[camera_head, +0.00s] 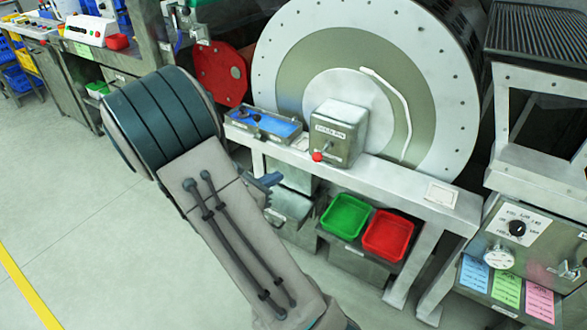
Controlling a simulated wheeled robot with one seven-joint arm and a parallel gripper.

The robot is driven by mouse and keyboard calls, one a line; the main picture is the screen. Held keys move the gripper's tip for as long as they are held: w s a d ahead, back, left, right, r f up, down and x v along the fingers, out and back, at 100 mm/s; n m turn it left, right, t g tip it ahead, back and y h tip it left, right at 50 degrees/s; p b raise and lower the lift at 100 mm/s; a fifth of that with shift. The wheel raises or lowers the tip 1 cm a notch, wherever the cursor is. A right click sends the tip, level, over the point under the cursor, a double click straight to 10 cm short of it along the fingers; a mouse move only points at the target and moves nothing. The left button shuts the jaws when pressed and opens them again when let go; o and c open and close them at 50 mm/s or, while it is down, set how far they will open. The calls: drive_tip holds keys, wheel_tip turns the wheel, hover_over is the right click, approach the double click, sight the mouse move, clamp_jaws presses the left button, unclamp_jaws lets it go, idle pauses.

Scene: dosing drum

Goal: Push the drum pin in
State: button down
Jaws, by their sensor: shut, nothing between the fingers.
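The drum pin (317,157) shows as a small red knob on the lower front of a grey metal box (342,128) with a white label. It sticks out a little from the box face. The box stands on a light bench in front of the large round drum (290,45). A small blue-grey end, which I take for my gripper (272,180), shows past the edge of my arm, left of and below the pin and apart from it. It looks shut and empty. My arm hides most of it.
A blue tray (240,122) with dark items is left of the box. Green (345,216) and red (388,236) bins sit below the bench. A red disc (220,73) stands at the back. A control panel (520,229) is at right. Floor at left is clear.

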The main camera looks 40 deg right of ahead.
sight(313, 159)
drive_tip(key=b+x, duration=0.1)
drive_tip(key=x, duration=1.2)
drive_tip(key=shift+w+d+f, duration=0.1)
drive_tip(key=shift+d, duration=0.15)
